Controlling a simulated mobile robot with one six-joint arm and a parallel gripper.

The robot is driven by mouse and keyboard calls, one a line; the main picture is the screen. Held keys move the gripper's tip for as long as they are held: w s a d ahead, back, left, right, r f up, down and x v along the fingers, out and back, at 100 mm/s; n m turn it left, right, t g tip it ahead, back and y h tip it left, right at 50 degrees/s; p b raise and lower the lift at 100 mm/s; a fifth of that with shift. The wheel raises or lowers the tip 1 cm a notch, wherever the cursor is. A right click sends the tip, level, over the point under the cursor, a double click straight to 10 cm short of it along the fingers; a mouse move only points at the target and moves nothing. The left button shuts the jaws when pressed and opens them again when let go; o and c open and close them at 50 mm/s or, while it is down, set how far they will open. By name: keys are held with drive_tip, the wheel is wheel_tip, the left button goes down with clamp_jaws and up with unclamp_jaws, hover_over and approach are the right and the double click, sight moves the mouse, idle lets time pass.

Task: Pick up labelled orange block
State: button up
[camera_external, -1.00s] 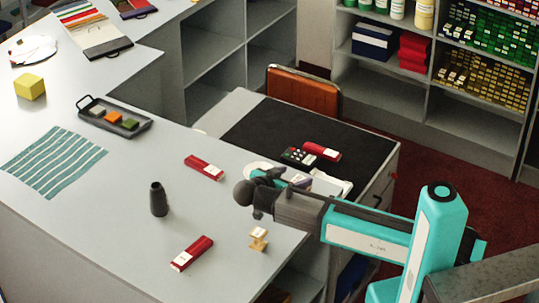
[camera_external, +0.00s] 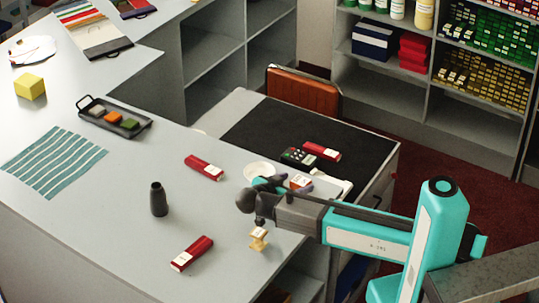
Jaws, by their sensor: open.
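My gripper (camera_external: 260,220) is at the end of the turquoise arm, above the right edge of the counter, and points down; it is open and looks empty, though its fingers are small and partly hidden. An orange block with a white face (camera_external: 301,181) shows just behind my gripper and arm, partly covered by them. Another orange block (camera_external: 113,118) lies in the dark tray (camera_external: 87,119) between a grey block and a green block; no label can be made out on it.
A wooden spool (camera_external: 258,240) stands just below my gripper. Red boxes (camera_external: 192,252) (camera_external: 204,167), a dark bottle (camera_external: 158,199) and a white dish (camera_external: 259,172) are on the counter. A calculator (camera_external: 298,156) lies on the black mat (camera_external: 255,130).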

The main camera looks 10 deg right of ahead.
sight(301, 180)
drive_tip(key=p+x, duration=0.1)
drive_tip(key=x, duration=0.2)
drive_tip(key=shift+d+r, duration=0.15)
drive_tip(key=shift+w+d+f, duration=0.25)
drive_tip(key=shift+w+f, duration=0.05)
drive_tip(key=c, duration=1.2)
drive_tip(key=shift+o, duration=0.2)
drive_tip(key=shift+r, duration=0.2)
drive_tip(key=shift+r+b, duration=1.6)
drive_tip(key=shift+r, duration=3.25)
